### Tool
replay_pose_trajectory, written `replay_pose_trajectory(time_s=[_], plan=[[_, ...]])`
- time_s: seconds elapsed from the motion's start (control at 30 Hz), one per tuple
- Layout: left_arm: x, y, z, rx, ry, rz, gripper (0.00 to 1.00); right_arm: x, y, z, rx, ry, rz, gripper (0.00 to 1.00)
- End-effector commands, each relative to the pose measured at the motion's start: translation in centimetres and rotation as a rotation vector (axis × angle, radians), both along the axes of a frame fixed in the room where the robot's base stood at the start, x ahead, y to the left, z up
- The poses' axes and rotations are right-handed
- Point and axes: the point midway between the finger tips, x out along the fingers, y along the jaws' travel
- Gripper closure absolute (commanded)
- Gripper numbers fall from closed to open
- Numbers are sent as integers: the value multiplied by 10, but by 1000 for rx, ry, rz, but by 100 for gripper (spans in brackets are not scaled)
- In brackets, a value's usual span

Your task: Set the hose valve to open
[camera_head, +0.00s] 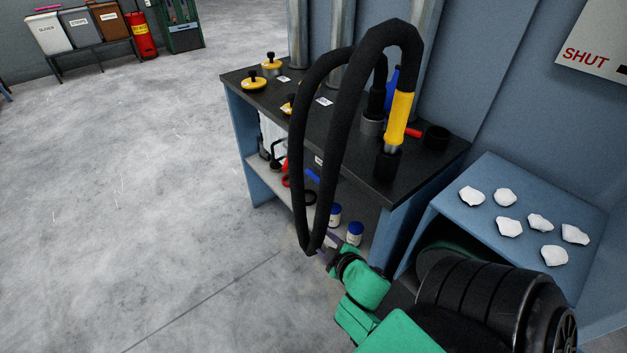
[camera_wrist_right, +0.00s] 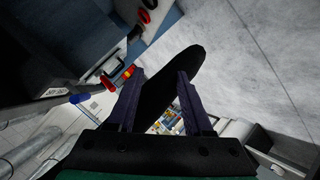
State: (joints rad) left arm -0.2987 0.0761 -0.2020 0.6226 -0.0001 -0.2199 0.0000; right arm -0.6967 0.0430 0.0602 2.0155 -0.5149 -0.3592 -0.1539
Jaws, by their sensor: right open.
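A black hose (camera_head: 335,130) arches up from the bench and hangs in a long loop over its front edge. A yellow sleeve with a grey metal end (camera_head: 399,118) is on the hose's right end, above a black fitting on the bench. A short red piece (camera_head: 413,132), perhaps a lever, sticks out beside the sleeve; its setting cannot be told. My right gripper (camera_head: 326,248) is at the bottom of the loop. In the right wrist view its purple fingers (camera_wrist_right: 163,98) are apart, with the black hose (camera_wrist_right: 175,82) showing between and beyond them. My left gripper is out of view.
The dark bench top (camera_head: 345,120) bears yellow knobbed discs (camera_head: 254,84) and a black cup (camera_head: 436,138). Its lower shelf (camera_head: 262,170) holds blue-lidded jars (camera_head: 355,233). A sign (camera_head: 598,45) reads SHUT. Floor at left is clear.

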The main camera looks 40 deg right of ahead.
Motion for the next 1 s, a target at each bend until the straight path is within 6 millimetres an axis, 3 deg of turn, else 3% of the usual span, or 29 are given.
replay_pose_trajectory(time_s=[0.03,0.1,0.2,0.3,0.47,0.8,1.0], plan=[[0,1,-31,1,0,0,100,4,-9,20,-70,-77,-1,49],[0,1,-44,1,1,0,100,4,-18,69,-162,-162,-7,49],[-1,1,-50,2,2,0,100,0,-24,116,-245,-236,-15,49],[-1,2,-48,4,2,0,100,2,-26,133,-270,-258,-17,49],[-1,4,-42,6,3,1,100,26,-34,132,-271,-262,-15,49],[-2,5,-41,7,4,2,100,108,-65,111,-267,-259,-18,49],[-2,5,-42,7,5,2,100,131,-74,104,-265,-257,-17,49]])
